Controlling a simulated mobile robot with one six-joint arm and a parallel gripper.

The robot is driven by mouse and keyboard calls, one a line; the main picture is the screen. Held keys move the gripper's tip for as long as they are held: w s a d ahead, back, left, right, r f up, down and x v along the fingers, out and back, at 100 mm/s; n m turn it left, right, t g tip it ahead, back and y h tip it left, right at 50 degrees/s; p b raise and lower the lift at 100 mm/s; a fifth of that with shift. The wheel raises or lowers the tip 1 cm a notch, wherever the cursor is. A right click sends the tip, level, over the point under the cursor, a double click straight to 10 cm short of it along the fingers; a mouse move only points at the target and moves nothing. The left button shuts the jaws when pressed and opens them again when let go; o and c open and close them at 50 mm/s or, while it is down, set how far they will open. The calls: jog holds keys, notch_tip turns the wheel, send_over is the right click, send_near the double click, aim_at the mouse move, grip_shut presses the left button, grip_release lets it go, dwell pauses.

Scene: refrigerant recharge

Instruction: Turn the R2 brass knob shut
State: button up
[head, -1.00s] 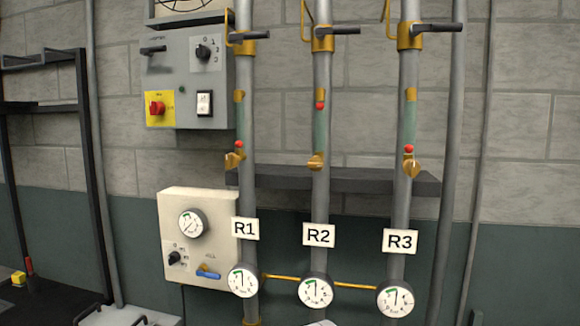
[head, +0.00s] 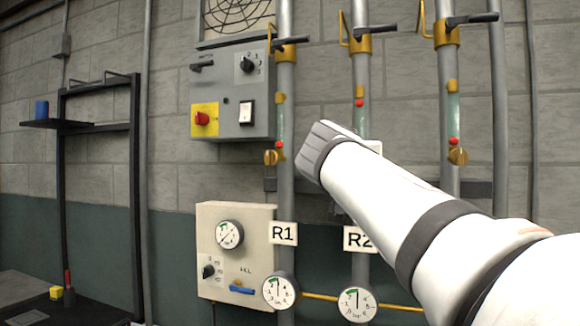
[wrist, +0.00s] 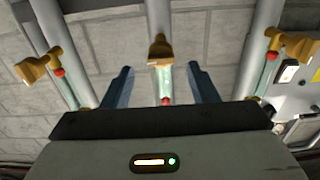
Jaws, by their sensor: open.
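The R2 brass knob (wrist: 160,51) shows at the top middle of the wrist view, on the central grey pipe. Its sight tube (wrist: 165,80) runs down from it in that view, with a red ball (wrist: 165,101). My gripper (wrist: 162,78) is open and empty. Its two dark fingers stand on either side of the tube in the picture, with the knob beyond and between them, apparently untouched. In the head view my arm hides the R2 knob; the R2 label (head: 357,240) and the R2 red ball (head: 359,103) show.
The R1 knob (head: 273,157) and R3 knob (head: 458,156) flank R2. A grey control box (head: 232,95) with a red switch and a cream box (head: 236,262) stand left of the pipes. Black levers (head: 378,29) stick out above. Gauges (head: 357,304) sit below.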

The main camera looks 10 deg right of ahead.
jog(key=p+x, duration=0.2)
jog(key=x, duration=0.4)
jog(key=shift+w+d, duration=0.25)
jog(key=shift+w, duration=0.05)
